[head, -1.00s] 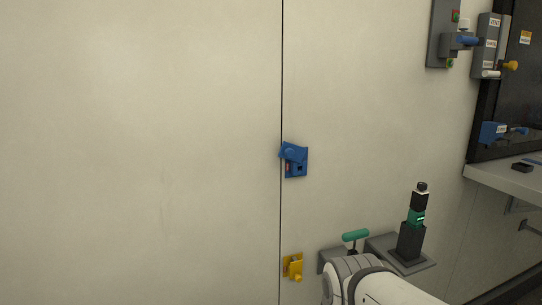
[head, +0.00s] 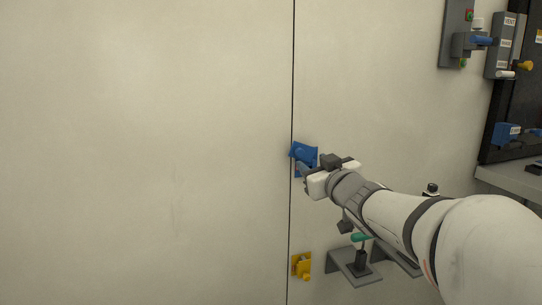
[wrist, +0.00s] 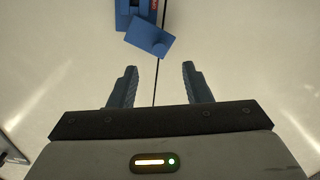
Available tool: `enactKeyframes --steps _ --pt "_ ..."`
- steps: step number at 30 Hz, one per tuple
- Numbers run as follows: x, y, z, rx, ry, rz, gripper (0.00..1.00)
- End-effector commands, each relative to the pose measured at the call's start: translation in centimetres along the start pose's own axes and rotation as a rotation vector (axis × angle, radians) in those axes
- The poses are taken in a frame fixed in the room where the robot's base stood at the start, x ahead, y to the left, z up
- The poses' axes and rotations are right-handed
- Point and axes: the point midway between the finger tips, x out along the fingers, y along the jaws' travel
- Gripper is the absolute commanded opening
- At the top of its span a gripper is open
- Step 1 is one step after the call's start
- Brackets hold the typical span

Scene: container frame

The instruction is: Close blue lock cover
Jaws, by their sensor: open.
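The blue lock cover (head: 303,151) is on the wall at the seam, tilted at an angle over the blue lock body. Its lower part is hidden behind my gripper in the head view.
A yellow lock (head: 302,265) sits lower on the same seam. A grey bracket with a green handle (head: 361,238) is below my arm. Grey panels with valves (head: 470,42) and a shelf (head: 510,180) are at right. The wall at left is clear.

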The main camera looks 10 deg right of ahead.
Motion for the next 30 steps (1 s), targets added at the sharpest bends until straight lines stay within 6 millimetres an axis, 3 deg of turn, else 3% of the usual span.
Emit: enactKeyframes --steps 6,12,24,30 --pt "3.6 0.0 0.1 0.001 -0.003 0.0 0.44" --pt "6.0 0.0 0.1 0.0 -0.003 0.001 0.44" --pt "6.7 0.1 0.1 0.0 -0.003 0.004 0.43" --pt "6.6 0.1 0.1 0.0 -0.003 0.004 0.27"
